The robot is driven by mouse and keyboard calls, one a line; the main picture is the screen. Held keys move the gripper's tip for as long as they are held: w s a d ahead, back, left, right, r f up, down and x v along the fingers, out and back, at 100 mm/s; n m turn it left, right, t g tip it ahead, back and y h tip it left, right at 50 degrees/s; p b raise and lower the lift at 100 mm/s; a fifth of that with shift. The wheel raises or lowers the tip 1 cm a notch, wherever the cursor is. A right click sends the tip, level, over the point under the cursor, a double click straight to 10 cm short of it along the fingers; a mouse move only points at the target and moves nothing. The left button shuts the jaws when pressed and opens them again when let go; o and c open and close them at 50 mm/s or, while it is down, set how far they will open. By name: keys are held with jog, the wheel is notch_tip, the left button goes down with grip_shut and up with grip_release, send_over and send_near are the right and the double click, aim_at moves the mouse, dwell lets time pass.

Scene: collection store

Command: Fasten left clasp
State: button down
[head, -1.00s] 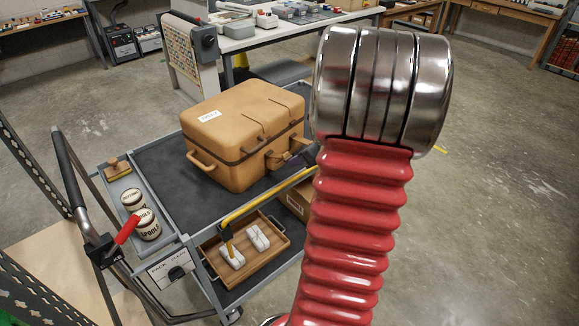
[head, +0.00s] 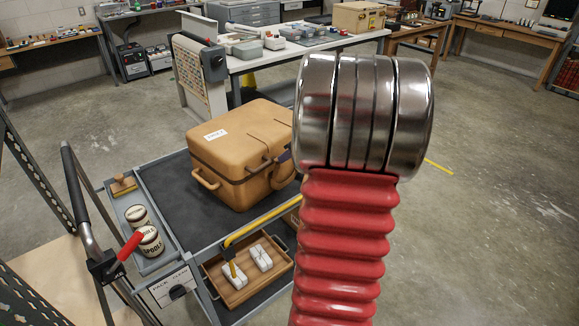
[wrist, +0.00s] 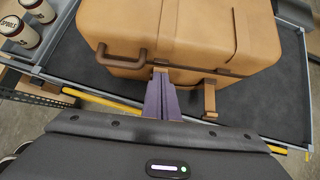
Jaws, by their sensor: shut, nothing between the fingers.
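The tan case (head: 235,150) lies closed on the cart's upper deck, with a white label on its lid and a handle (head: 206,180) at its left end. In the wrist view the case (wrist: 185,30) fills the upper middle, with the handle (wrist: 121,60) at left. My gripper (wrist: 160,80) has its purple fingers together, empty, with their tips at the left clasp (wrist: 161,70) on the case's front. The fingers cover part of this clasp; I cannot tell whether it is fastened or touched. The right clasp (wrist: 209,98) hangs down from the brown rim.
The cart's dark deck (head: 172,190) is bare left of the case. Two labelled tins (head: 150,241) and a brush (head: 123,185) sit in the cart's side tray. A wooden tray (head: 235,292) with white bundles is on the lower shelf. A white worktable (head: 270,62) stands behind.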

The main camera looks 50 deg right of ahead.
jog(key=shift+w+d+r, duration=0.1)
jog(key=shift+w+r, duration=0.15)
jog(key=shift+w, duration=0.45)
jog(key=shift+w+r, duration=0.2)
jog(key=shift+w, duration=0.45)
jog(key=shift+r, duration=0.2)
jog(key=shift+r, duration=0.6)
